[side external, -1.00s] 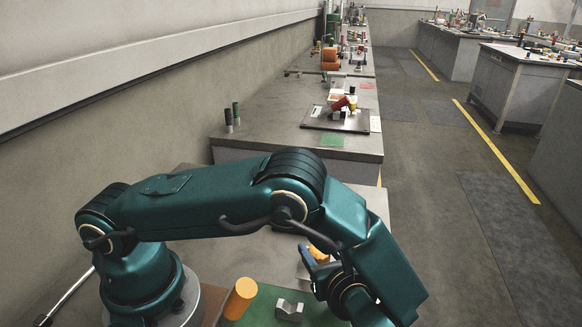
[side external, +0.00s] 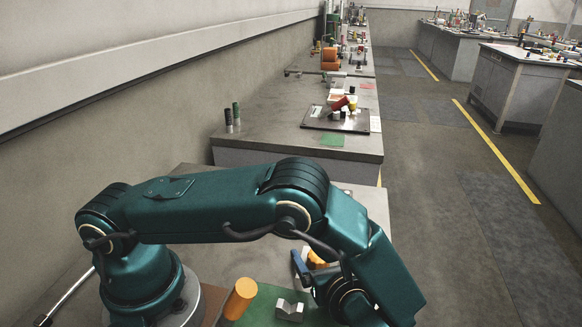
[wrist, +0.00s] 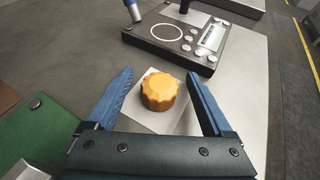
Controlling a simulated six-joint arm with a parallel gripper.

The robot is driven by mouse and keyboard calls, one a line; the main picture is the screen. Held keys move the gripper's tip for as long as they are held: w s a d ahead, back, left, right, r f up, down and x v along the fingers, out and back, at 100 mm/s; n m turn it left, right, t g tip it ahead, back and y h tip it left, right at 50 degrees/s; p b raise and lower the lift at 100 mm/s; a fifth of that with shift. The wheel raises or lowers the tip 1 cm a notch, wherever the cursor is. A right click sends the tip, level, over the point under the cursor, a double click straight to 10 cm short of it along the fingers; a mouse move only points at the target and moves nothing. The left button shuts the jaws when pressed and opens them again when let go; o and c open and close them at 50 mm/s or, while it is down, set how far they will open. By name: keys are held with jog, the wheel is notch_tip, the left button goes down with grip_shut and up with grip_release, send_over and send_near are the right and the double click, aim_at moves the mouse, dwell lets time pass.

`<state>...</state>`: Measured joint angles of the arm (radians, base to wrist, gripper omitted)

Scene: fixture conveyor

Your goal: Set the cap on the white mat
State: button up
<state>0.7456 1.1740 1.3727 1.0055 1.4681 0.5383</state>
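The cap (wrist: 160,91), orange and scalloped, shows in the wrist view between the two blue fingers of my gripper (wrist: 161,78). Clear gaps show on both sides, so my gripper is open and not touching it. The cap appears to rest on the white mat (wrist: 133,114), a pale square partly hidden by the cap. In the side view the cap (side external: 316,261) is partly hidden beside my gripper (side external: 305,268).
A dark device (wrist: 180,38) with a white ring and several buttons lies beyond the cap. A green board (wrist: 45,138) is at left. An orange cylinder (side external: 240,296) and a notched grey block (side external: 289,310) stand near my arm.

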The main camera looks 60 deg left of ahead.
jog(key=v, duration=0.3)
jog(key=shift+d+r, duration=0.1)
jog(key=shift+d, duration=0.3)
jog(key=shift+o, duration=1.2)
jog(key=shift+s+d+r, duration=0.15)
jog(key=shift+d+r, duration=0.05)
jog(key=shift+d, duration=0.1)
jog(key=shift+d+r+n, duration=0.1)
jog(key=shift+r+n, duration=0.15)
jog(key=shift+n, duration=0.15)
jog(key=w+a+r+n+g+h, duration=0.15)
jog(key=r+n+h, duration=0.45)
jog(key=r+n, duration=0.7)
jog(key=a+r+n+g+h, duration=0.25)
jog(key=r+n+h, duration=0.6)
jog(key=n, duration=0.85)
notch_tip(320, 180, down, 9)
jog(key=y, duration=0.1)
jog(key=shift+s+y, duration=0.15)
jog(key=shift+y, duration=0.2)
jog(key=shift+d+r, duration=0.1)
jog(key=shift+r, duration=0.1)
